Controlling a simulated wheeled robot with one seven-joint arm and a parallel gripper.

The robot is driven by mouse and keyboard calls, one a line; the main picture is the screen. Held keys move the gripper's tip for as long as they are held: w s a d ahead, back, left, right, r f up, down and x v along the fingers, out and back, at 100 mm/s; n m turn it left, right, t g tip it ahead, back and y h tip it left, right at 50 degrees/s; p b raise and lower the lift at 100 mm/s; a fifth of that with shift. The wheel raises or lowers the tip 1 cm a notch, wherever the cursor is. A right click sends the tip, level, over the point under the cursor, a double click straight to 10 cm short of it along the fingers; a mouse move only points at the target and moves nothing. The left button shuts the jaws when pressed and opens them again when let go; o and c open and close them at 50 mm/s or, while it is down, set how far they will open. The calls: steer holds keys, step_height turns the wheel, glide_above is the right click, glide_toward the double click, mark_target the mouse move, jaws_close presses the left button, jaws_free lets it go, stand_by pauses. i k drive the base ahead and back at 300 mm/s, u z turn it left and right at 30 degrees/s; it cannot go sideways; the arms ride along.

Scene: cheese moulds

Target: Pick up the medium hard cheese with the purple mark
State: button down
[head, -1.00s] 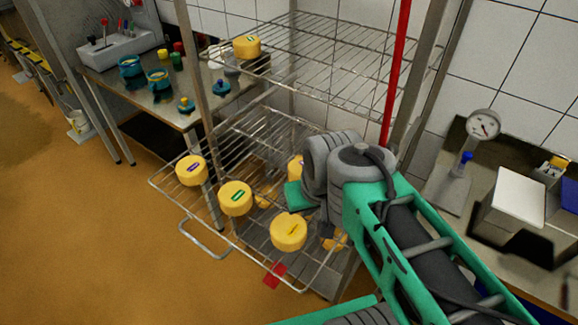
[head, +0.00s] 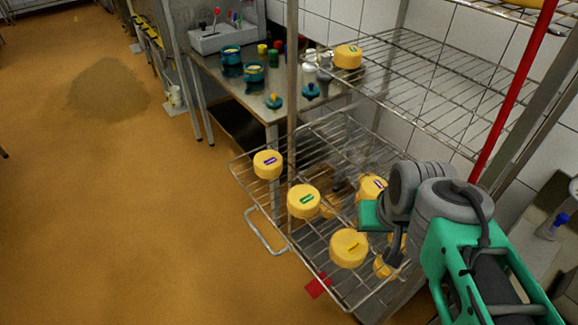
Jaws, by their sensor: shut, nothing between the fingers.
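A round yellow cheese with a purple mark (head: 267,165) sits at the left end of the pulled-out wire shelf (head: 240,178). A yellow cheese with a green mark (head: 304,202) and one with a yellow mark (head: 349,249) sit nearer the front. Another yellow cheese (head: 373,186), partly hidden by my arm, has a mark that looks purple. My gripper (head: 394,258) shows only in part, below my wrist at the right side of the shelf. It is shut and empty, to the right of the yellow-marked cheese and well apart from the left purple-marked one.
An upper wire shelf holds a yellow cheese (head: 347,57) with a dark, purplish mark. Rack posts and a red upright bar (head: 515,90) stand near my arm. More cheeses show below the shelf. A steel table (head: 240,95) with teal pots stands behind.

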mark_target(269, 164)
steer(key=u, duration=0.1)
steer(key=k, duration=0.4)
steer(key=u, duration=1.4)
steer(key=i, duration=1)
steer(key=u, duration=0.05)
